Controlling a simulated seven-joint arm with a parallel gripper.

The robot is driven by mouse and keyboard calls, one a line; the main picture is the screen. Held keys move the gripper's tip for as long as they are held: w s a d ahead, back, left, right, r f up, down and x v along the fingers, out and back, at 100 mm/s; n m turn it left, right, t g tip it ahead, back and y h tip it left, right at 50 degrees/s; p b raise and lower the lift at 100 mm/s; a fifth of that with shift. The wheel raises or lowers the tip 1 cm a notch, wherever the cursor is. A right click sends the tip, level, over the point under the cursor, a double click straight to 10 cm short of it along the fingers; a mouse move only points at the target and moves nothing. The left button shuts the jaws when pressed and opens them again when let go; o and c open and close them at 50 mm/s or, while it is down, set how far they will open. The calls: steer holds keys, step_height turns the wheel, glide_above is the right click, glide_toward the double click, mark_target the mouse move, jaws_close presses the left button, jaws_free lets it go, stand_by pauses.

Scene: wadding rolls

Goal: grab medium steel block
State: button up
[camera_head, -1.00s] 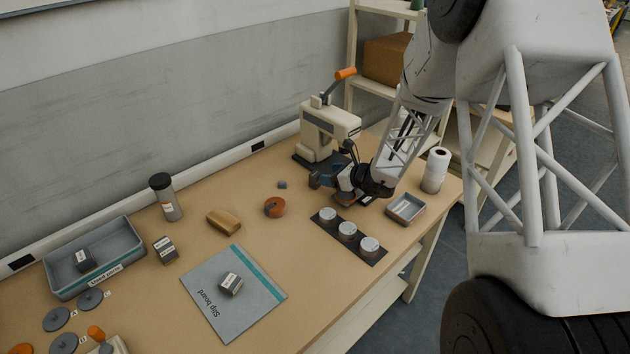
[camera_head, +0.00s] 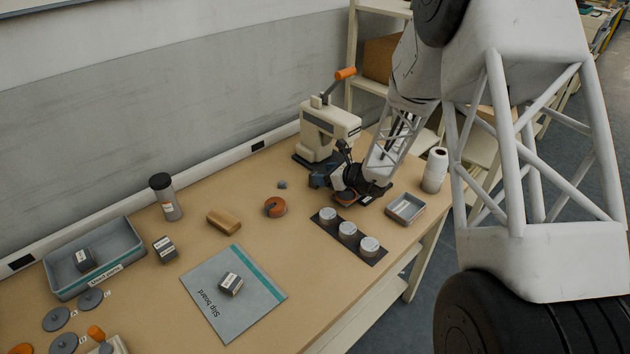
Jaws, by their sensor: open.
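Three dark grey blocks with pale labels show. One block (camera_head: 231,284) lies on the slip board (camera_head: 208,303), one (camera_head: 164,249) stands on the bench left of the board, and one (camera_head: 84,259) sits in the grey tray (camera_head: 121,278) at the left. A much smaller grey piece (camera_head: 283,184) lies near the press. The labels are too small to read, so I cannot tell which block is the medium steel one. My gripper (camera_head: 322,184) is open, low over the bench in front of the press, apart from all three blocks. Its fingertips are partly hidden.
A hand press (camera_head: 328,130) stands behind my gripper. A dark strip with three metal weights (camera_head: 347,230), a small tray (camera_head: 405,208) and a white roll (camera_head: 435,170) are to the right. An orange slotted disc (camera_head: 274,207), a wooden block (camera_head: 224,221) and a capped cylinder (camera_head: 166,197) stand leftward.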

steer(key=shift+a, duration=0.1)
steer(key=shift+x, duration=2.55)
steer(key=shift+c, duration=0.3)
jaws_close()
